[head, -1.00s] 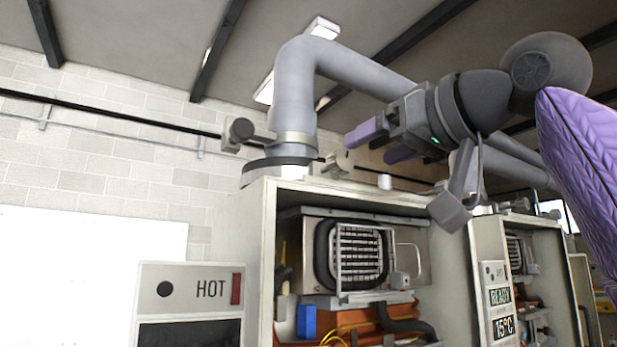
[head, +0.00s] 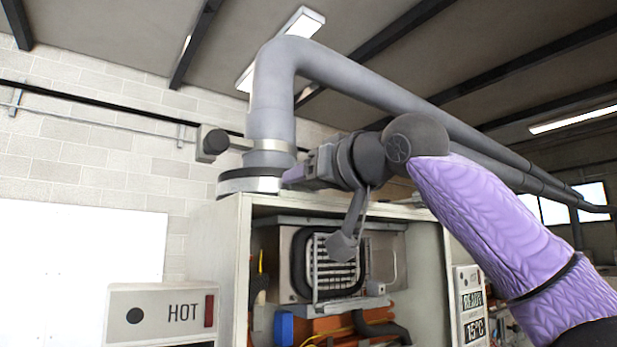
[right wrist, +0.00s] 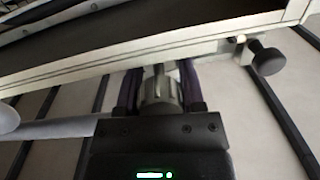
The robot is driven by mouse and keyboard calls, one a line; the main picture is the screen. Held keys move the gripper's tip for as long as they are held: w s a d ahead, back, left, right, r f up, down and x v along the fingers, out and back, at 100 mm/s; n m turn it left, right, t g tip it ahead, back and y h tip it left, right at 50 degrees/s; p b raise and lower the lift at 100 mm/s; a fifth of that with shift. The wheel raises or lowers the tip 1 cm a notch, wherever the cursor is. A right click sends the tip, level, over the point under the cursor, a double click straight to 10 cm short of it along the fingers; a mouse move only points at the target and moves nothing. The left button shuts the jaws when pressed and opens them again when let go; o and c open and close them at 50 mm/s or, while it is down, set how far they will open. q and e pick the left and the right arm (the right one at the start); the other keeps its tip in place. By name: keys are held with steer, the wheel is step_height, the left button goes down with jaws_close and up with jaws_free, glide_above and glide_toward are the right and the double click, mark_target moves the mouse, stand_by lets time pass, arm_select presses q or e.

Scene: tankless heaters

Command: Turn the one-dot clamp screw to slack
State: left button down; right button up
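A metal clamp band (head: 262,146) goes around the upright grey flue pipe above the open heater cabinet. A dark round screw knob (head: 213,144) sticks out on the band's left side; a dark knob also shows in the right wrist view (right wrist: 266,58). My right gripper (head: 297,174) is at the right side of the pipe base. In the right wrist view its purple fingers (right wrist: 158,88) stand on both sides of a grey ridged knob (right wrist: 160,108). Whether they press on it is unclear. No dot marks are readable. My left gripper is out of view.
The open cabinet (head: 228,262) with a grille and wires is below my right gripper. A HOT panel (head: 165,313) stands at lower left. The grey pipe (head: 400,92) runs off to the right above my arm. A second unit's display (head: 470,302) is at right.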

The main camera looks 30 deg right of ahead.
jaws_close()
steer(key=shift+n+p, duration=0.85)
steer(key=shift+n, duration=0.25)
steer(key=shift+o, duration=2.4)
jaws_free()
steer(key=shift+s, duration=0.1)
